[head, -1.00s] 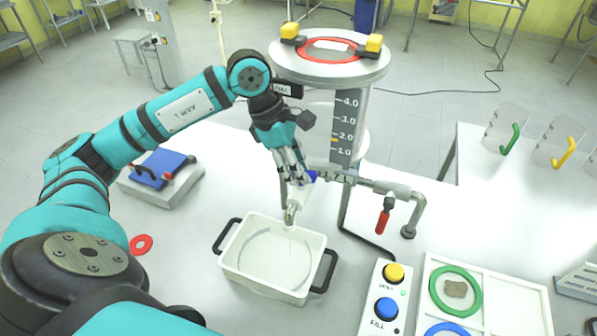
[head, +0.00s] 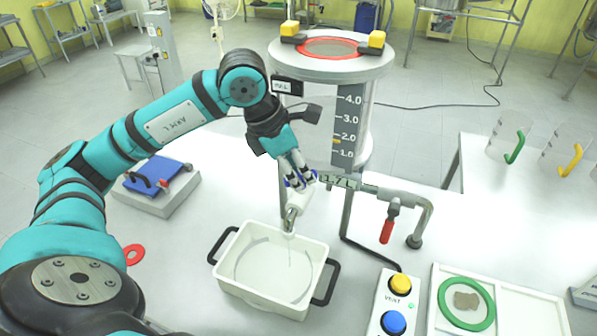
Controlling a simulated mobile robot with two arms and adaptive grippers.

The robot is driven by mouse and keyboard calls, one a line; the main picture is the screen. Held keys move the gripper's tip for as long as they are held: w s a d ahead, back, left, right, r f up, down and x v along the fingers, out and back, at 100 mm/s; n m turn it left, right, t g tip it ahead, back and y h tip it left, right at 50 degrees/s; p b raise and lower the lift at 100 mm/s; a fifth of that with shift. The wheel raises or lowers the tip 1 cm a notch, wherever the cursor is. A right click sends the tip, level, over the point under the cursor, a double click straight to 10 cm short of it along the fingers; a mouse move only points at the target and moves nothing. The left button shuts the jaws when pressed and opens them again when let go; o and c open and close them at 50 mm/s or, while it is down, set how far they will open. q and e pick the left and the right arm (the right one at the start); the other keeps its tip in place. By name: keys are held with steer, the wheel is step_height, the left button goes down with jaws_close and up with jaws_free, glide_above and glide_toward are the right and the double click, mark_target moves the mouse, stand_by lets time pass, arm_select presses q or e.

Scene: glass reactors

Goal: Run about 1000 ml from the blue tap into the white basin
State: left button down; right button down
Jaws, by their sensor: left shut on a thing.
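The white basin (head: 318,248) sits on the white bench with black handles at its sides. The tap's spout (head: 289,224) hangs over the basin. A thin pale streak shows below the spout, and a greyish patch covers the basin's floor; the liquid's depth cannot be told. My left gripper (head: 301,182) is shut on the blue tap (head: 314,176), above the spout. My right gripper is not in view.
A reactor with a scale (head: 347,120) stands behind the tap. A red-handled valve (head: 388,226) hangs to the right. A control box (head: 396,300) has yellow and blue buttons. A blue-topped block (head: 157,172) lies left. Beakers with green (head: 515,146) and yellow (head: 568,158) handles stand right.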

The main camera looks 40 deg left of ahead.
arm_select(q)
steer(key=shift+r, duration=0.1)
steer(key=c, duration=1.2)
jaws_free()
steer(key=shift+o, duration=0.2)
steer(key=v, duration=1.2)
